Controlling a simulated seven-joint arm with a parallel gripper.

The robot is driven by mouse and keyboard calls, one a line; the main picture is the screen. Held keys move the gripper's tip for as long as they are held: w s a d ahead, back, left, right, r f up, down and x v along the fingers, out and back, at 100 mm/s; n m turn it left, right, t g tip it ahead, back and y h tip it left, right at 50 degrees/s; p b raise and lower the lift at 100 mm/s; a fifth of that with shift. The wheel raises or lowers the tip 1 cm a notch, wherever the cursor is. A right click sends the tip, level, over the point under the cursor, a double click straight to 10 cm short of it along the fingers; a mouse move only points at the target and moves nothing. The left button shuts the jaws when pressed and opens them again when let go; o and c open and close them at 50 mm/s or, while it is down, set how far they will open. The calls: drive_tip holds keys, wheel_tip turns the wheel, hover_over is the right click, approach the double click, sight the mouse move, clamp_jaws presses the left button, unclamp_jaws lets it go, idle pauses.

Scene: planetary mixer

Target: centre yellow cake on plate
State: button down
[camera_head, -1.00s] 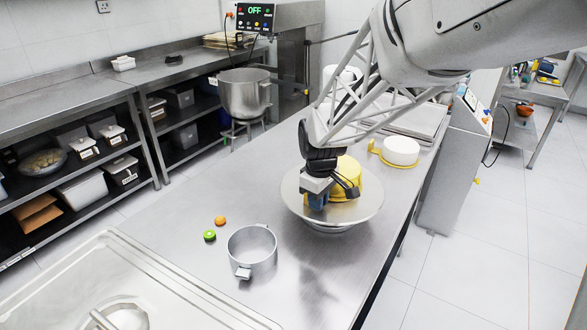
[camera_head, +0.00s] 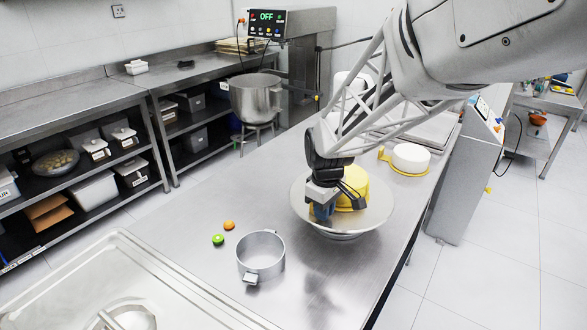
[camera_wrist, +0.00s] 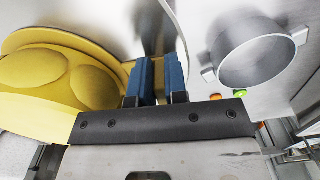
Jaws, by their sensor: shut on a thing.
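The yellow cake (camera_head: 354,184) stands on the round metal plate (camera_head: 372,218), toward its back right part. My gripper (camera_head: 323,211) is low over the plate's left side, next to the cake. In the wrist view its two blue fingers (camera_wrist: 158,80) are close together, shut on a narrow yellow part beside the cake, apparently the handle of the board under it. The yellow cake (camera_wrist: 45,78) fills the left of that view, with rounded domes on top. The fingers hide most of the held part.
A metal pot (camera_head: 261,257) stands front left of the plate, near an orange fruit (camera_head: 229,225) and a green one (camera_head: 218,239). A white cake (camera_head: 411,157) on a yellow board is behind right. The steel table's right edge is close to the plate.

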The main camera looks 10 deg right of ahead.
drive_tip(key=c, duration=1.1)
unclamp_jaws()
drive_tip(key=shift+r, duration=0.1)
drive_tip(key=shift+r, duration=3.85)
drive_tip(key=s+r+m+t, duration=0.1)
drive_tip(key=s+m, duration=0.1)
drive_tip(key=s, duration=0.6)
drive_tip(key=s+r+m, duration=0.1)
drive_tip(key=s+m, duration=0.2)
drive_tip(key=s, duration=0.5)
drive_tip(key=s+r+m+t, duration=0.1)
drive_tip(key=s+m, duration=0.2)
drive_tip(key=s, duration=0.5)
drive_tip(key=shift+d+t, duration=0.3)
drive_tip(key=shift+d, duration=0.1)
